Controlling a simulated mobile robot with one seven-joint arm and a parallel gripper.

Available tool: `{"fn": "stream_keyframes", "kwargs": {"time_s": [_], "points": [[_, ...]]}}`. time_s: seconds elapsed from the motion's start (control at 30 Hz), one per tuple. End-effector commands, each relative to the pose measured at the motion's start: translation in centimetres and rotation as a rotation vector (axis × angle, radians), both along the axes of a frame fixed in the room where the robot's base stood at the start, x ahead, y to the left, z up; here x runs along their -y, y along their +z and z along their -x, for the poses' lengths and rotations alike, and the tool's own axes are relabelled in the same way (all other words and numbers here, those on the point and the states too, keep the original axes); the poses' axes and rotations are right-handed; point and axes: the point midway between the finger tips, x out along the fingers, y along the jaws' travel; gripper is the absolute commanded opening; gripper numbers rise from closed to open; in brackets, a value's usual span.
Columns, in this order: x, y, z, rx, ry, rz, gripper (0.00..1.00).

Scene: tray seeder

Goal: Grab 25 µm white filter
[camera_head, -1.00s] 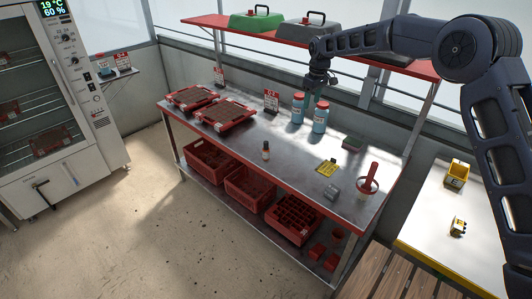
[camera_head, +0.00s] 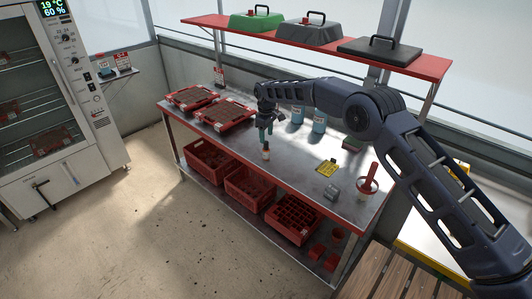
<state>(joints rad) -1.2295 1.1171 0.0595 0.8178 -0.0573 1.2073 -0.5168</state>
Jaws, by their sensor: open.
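My gripper (camera_head: 265,139) is open and points down over the middle of the metal bench (camera_head: 300,165). Its fingers are just above or around the top of a small upright bottle (camera_head: 265,154) with a white band and reddish lower part; I cannot tell whether they touch it. The gripper hides the bottle's top. I cannot make out a white filter or any 25 µm marking at this size.
Two blue bottles (camera_head: 319,122) stand behind, partly behind my arm. Red seed trays (camera_head: 225,113) lie at left. A yellow card (camera_head: 326,168), a grey block (camera_head: 331,192) and a red-handled tool (camera_head: 367,182) lie at right. The red shelf (camera_head: 330,49) runs above.

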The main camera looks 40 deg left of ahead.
Motion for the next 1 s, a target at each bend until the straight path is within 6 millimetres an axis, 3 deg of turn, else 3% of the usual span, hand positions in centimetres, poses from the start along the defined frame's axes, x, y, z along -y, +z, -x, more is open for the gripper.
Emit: {"fn": "stream_keyframes", "kwargs": {"time_s": [0.13,0.43,0.7,1.0], "points": [[0.0,-2.4,0.0,-0.001,0.0,0.002,0.56],[0.0,-4.5,0.0,0.0,-0.001,0.001,0.56],[-0.1,-8.0,0.0,-0.001,-0.001,0.001,0.56],[-0.1,-8.7,-0.1,0.0,-0.001,0.0,0.56]]}}
